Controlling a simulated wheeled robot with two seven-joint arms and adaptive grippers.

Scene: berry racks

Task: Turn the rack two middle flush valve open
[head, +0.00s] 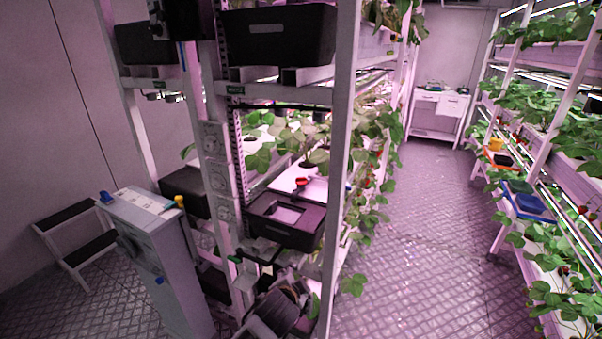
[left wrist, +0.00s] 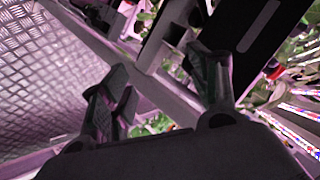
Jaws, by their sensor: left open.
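The rack (head: 343,150) stands in the middle of the head view, with a white post and plant shelves. A small green part (head: 235,259) shows below the tank; I cannot tell which of these is the flush valve. My left gripper (head: 285,287) is low beside the post, below the tank. In the left wrist view its two fingers (left wrist: 157,68) are apart and empty, with a white rack beam beyond them. My right gripper is not in view.
A grey cabinet (head: 150,250) stands left of the rack, with a step stool (head: 75,240) farther left. A second planted rack (head: 545,150) lines the right side. The aisle floor (head: 430,250) between the racks is clear. A white cart (head: 437,112) stands at the back.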

